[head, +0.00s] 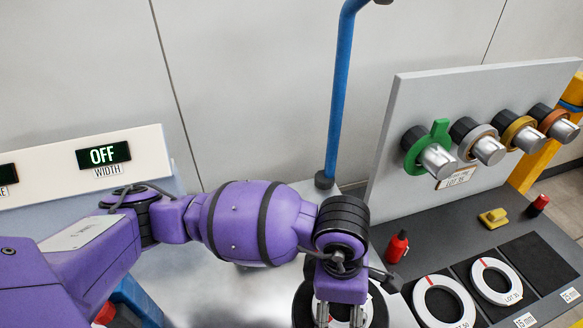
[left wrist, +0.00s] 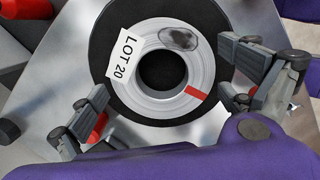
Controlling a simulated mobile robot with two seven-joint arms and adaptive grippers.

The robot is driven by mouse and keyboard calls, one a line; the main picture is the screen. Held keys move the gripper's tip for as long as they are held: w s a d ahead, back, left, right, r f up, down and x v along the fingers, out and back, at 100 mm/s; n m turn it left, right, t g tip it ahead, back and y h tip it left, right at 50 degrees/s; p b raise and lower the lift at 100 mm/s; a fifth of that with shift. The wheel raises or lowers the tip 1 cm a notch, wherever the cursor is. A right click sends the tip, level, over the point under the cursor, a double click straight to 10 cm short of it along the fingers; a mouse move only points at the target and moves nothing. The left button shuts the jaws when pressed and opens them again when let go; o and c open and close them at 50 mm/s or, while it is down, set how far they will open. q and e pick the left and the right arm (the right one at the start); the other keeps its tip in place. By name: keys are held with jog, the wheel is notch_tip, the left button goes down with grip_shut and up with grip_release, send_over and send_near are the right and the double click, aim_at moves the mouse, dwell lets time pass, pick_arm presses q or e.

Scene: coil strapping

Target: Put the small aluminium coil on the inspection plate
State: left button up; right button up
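A pale coil (left wrist: 203,65) with a LOT 20 tag, a red stripe and a dark oval smudge lies flat over a black round plate (left wrist: 103,25), seen in the left wrist view. This may be the small aluminium coil; the tag does not name its material. My left gripper (left wrist: 165,98) is above it, its fingers spread on opposite sides of the coil with small gaps. In the head view my left gripper (head: 339,314) points down at the bottom edge and hides most of the coil. My right gripper is in neither view.
A dark bench at right holds two white coils (head: 443,301) (head: 496,282), a red bottle (head: 397,247) and a yellow block (head: 493,218). A grey panel (head: 400,105) carries several pegs with coloured rings. A blue post (head: 340,95) stands behind my arm. An OFF display (head: 104,155) is at left.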

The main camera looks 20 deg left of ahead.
aim_at(332, 308)
pick_arm(q)
notch_tip(332, 308, up, 12)
jog(key=a, duration=0.1)
jog(key=shift+a+r+p, duration=0.2)
jog(key=shift+a+p, duration=0.05)
jog(key=shift+p, duration=0.1)
dwell(0.4)
